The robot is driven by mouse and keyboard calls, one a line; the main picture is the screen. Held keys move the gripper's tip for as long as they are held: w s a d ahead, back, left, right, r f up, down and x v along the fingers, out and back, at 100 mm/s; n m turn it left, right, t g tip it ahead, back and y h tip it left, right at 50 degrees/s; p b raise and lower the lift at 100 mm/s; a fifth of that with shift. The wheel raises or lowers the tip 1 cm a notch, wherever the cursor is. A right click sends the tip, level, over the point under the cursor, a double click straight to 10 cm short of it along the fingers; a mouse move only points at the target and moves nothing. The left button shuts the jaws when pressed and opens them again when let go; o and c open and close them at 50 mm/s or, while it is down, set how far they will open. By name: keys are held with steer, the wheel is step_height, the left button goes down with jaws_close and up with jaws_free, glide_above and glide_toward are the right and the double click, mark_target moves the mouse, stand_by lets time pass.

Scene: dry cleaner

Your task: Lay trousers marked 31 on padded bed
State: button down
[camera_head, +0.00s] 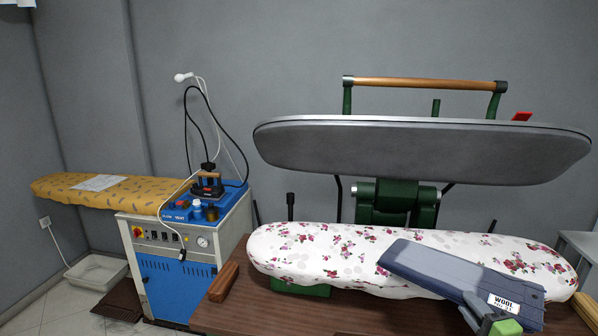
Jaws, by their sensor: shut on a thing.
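The folded dark blue-grey trousers (440,268) lie slanting across the right part of the padded bed (310,255), which has a white cover with pink and red flowers. Their far end rests over the bed and their near end reaches past its front edge. A white label on the near end reads "WOOL"; the smaller print below is too small to read, so I cannot make out the number 31. My gripper (492,318) shows only in part at the bottom right, shut on the near end of the trousers. Its fingertips are mostly hidden.
The grey upper press plate (420,150) with its wooden handle (425,84) is raised above the bed. A brown wooden table (250,300) surrounds the bed. A blue steam unit (180,280) with an iron (207,185) and a yellow ironing board (95,190) stand at left.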

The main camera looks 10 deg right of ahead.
steer(key=s+a+f+n+g+y, duration=0.1)
steer(key=a+f+y, duration=0.3)
steer(key=a, duration=1)
steer(key=s+a+f+n+g+y, duration=0.1)
steer(key=a+f+n+y, duration=0.3)
steer(key=a+f, duration=0.5)
steer(key=a, duration=0.5)
steer(key=shift+a+f+n, duration=0.15)
steer(key=shift+n, duration=0.15)
steer(key=shift+s, duration=0.1)
